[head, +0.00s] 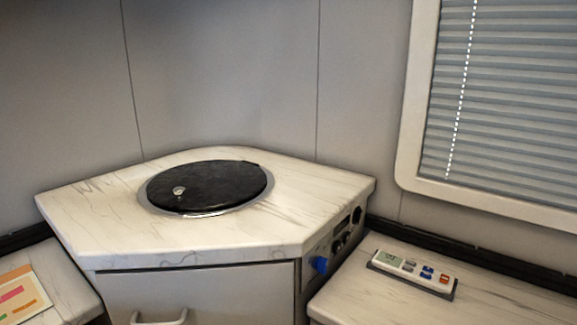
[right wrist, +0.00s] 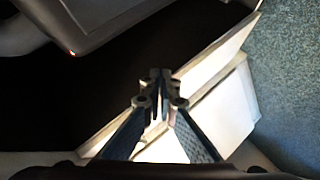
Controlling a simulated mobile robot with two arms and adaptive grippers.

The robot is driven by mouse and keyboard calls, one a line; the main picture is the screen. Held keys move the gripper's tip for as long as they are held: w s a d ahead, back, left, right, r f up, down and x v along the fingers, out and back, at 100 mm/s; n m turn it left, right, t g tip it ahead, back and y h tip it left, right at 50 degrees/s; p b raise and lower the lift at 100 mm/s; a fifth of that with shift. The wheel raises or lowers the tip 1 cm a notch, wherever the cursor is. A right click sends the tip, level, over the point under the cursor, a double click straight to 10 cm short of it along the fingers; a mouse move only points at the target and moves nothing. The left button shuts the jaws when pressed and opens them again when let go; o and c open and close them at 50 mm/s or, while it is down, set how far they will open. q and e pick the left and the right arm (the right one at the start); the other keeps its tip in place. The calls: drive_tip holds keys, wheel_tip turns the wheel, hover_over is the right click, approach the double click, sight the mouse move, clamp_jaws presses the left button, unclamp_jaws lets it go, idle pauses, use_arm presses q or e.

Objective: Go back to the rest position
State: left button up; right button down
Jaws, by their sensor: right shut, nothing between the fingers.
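My right gripper (right wrist: 160,77) shows in the right wrist view with its two dark fingers brought together at the tips. It is shut and empty. Behind and beside it are pale flat panels (right wrist: 215,103), and what they belong to is hard to tell. Neither gripper shows in the head view. My left gripper is in no frame.
A corner counter (head: 310,210) with a round black lid (head: 215,184) stands in the middle of the head view. A remote-like device (head: 413,272) lies on the right surface. Papers (head: 20,296) lie at left. A window with blinds (head: 510,100) is at right. Carpet (right wrist: 288,75) shows in the wrist view.

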drive_tip(key=s+a+f+m+g+h, duration=0.1)
drive_tip(key=s+a+f+m+g, duration=0.4)
drive_tip(key=s+a+m+g, duration=0.5)
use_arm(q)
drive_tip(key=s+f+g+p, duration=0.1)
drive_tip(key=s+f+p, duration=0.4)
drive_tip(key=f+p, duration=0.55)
use_arm(e)
drive_tip(key=s+f, duration=0.6)
drive_tip(key=f, duration=0.4)
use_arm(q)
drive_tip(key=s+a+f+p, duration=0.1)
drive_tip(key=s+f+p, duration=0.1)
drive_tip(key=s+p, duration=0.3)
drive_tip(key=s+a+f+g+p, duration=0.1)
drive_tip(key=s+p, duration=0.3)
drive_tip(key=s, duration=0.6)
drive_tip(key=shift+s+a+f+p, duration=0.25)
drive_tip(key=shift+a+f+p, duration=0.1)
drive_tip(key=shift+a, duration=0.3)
use_arm(e)
drive_tip(key=s+d+f, duration=0.1)
drive_tip(key=s+f, duration=0.1)
drive_tip(key=s, duration=0.5)
drive_tip(key=s+d+f+g, duration=0.1)
drive_tip(key=s+d+f, duration=0.1)
drive_tip(key=s, duration=0.6)
drive_tip(key=shift+s+f+h, duration=0.2)
drive_tip(key=shift+f+h, duration=0.05)
drive_tip(key=shift+h, duration=0.05)
